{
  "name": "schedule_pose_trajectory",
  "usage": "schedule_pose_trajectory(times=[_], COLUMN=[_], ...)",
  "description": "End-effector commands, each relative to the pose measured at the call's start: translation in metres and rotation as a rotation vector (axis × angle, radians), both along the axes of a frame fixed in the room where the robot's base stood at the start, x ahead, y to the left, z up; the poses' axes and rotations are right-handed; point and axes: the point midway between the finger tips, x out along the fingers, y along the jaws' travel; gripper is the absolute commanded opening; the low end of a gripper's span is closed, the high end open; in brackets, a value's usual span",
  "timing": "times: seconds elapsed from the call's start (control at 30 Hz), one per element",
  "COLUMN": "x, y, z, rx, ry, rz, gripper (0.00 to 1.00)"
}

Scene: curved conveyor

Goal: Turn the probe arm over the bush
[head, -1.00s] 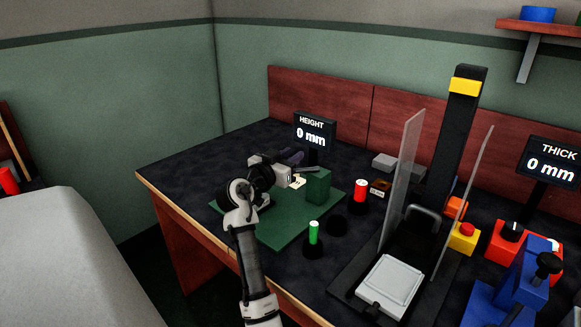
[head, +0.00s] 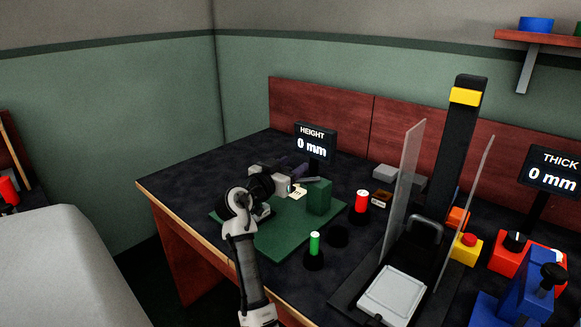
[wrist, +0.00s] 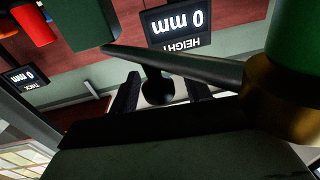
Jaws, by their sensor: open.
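The dark probe arm (wrist: 190,66) crosses the wrist view as a slim rod. It runs from a brass collar (wrist: 272,98) at the right to a tip at the upper left. A round black knob (wrist: 160,90) hangs from the rod. My gripper (wrist: 160,96) is open, with one finger on each side of the knob; I cannot tell whether they touch it. In the head view my gripper (head: 291,184) is over the green base plate (head: 290,232), beside the green block (head: 319,197). I cannot clearly make out the bush.
The HEIGHT display (head: 314,141), reading 0 mm, stands close behind. A red cylinder (head: 361,201) and a green cylinder (head: 314,242) stand in black holders to the right and front. A press with clear guards (head: 405,190) stands farther right. The desk's left part is clear.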

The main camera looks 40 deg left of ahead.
Motion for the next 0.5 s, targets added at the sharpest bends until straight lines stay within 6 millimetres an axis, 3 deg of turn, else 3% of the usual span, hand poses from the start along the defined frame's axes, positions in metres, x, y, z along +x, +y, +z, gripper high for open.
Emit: schedule_pose_trajectory(times=[0.17, 0.5], x=[-0.014, -0.088], y=[-0.001, -0.013], z=[-0.001, -0.002], rx=[0.000, 0.001], ry=[0.000, -0.001], rz=[0.002, 0.005], gripper=[0.48, 0.48])
